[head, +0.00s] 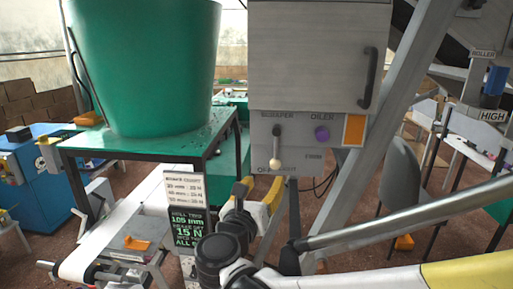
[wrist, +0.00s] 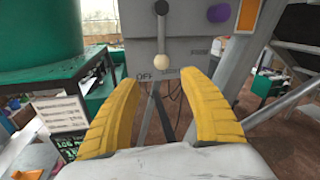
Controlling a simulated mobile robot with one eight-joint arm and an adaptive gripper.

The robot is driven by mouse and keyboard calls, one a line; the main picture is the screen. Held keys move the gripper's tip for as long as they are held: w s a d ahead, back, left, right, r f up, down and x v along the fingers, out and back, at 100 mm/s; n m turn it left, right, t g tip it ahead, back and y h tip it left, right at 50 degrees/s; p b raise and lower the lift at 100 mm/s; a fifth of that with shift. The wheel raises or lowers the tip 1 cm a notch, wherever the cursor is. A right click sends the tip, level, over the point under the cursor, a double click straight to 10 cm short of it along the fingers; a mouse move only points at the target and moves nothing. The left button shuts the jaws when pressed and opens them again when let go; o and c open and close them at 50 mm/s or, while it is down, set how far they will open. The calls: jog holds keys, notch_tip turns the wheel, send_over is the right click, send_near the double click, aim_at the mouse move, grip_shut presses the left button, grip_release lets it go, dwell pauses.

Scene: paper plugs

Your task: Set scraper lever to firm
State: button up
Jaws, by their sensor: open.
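The scraper lever (head: 276,148) hangs on the lower front panel of a grey cabinet, under a "SCRAPER" label. It has a dark pivot, a short metal rod and a cream ball knob, and it points straight down. In the wrist view the lever's knob (wrist: 160,62) shows ahead, between and beyond the fingertips, beside the letters "OFF". My gripper (wrist: 160,82) has two yellow fingers spread apart with nothing between them. In the head view my gripper (head: 262,190) is just below and in front of the panel, with its tips partly hidden. The "FIRM" label is small and blurred.
A purple oiler knob (head: 322,133) and an orange plate (head: 354,130) sit right of the lever. A large green tub (head: 145,65) on a green table stands left. A chart sign (head: 185,190) and a conveyor (head: 110,232) lie below. A diagonal grey strut (head: 402,75) rises right.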

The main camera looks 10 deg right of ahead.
aim_at(274, 166)
jog(key=x, duration=1)
jog(key=shift+w+d+r, duration=0.2)
jog(key=shift+w+d, duration=0.05)
jog(key=shift+d, duration=0.1)
grip_shut()
